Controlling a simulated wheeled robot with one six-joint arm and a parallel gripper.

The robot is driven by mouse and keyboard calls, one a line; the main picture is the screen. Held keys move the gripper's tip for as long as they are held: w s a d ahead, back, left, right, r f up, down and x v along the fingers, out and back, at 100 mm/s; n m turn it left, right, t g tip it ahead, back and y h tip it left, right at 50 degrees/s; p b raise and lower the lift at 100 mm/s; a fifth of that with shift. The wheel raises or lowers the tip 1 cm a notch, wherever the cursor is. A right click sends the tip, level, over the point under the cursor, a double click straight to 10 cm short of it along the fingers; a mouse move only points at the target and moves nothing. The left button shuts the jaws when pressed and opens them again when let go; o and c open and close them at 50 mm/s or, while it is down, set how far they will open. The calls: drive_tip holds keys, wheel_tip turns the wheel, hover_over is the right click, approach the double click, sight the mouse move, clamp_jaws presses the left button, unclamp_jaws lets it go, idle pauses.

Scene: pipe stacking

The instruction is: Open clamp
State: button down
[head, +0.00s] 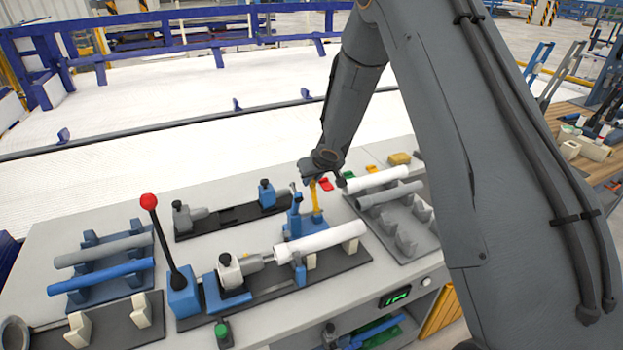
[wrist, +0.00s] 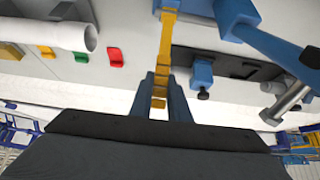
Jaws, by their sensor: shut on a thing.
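The clamp (head: 297,222) is a blue fixture with a yellow handle (head: 317,198). It stands on a dark base plate beside a white pipe (head: 335,236). The handle stands roughly upright. My gripper (head: 315,178) is above the clamp, at the handle's upper part. In the wrist view the yellow handle (wrist: 166,45) runs between the blue fingers of my gripper (wrist: 160,88), which is shut on it. The blue clamp body (wrist: 236,14) shows beside the handle there. The clamp's jaw is too small to make out.
A red-knobbed lever (head: 150,203) stands at the left of the fixture. A rack with grey and blue pipes (head: 105,250) is at far left. A white pipe (head: 378,178) and a grey pipe (head: 390,193) lie on a right-hand rack. Small coloured blocks lie behind.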

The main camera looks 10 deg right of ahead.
drive_tip(key=c, duration=1.7)
unclamp_jaws()
drive_tip(key=shift+v, duration=3.9)
